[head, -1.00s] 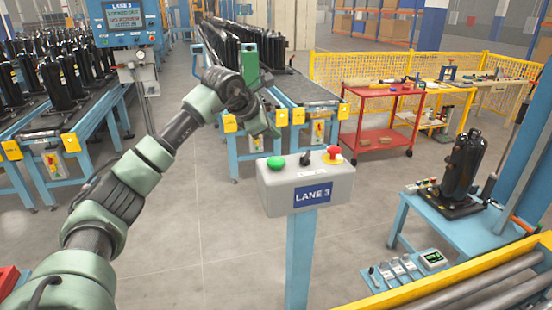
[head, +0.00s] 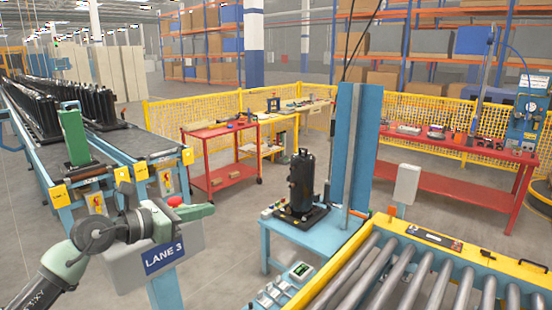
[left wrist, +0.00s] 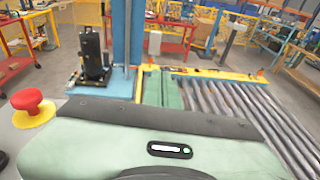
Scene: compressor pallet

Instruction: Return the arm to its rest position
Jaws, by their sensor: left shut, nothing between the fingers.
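My left arm comes in from the lower left in the head view. Its gripper (head: 208,211) points right, over the top of the grey LANE 3 control box (head: 150,262), and partly hides it. The gripper is shut with nothing held. In the left wrist view the pale green gripper body fills the bottom, and its fingers (left wrist: 162,88) point away toward the rollers. The box's red button (head: 175,201) shows just behind the gripper; it also shows at the left of the wrist view (left wrist: 33,105). I cannot tell whether the gripper touches the box. My right gripper is not in view.
A black compressor (head: 301,182) stands on a blue bench (head: 290,237). A roller conveyor (head: 400,275) with yellow edges lies at the lower right. Lanes of compressors (head: 60,110) run at the left. A red cart (head: 222,160) and red table (head: 450,150) stand farther back.

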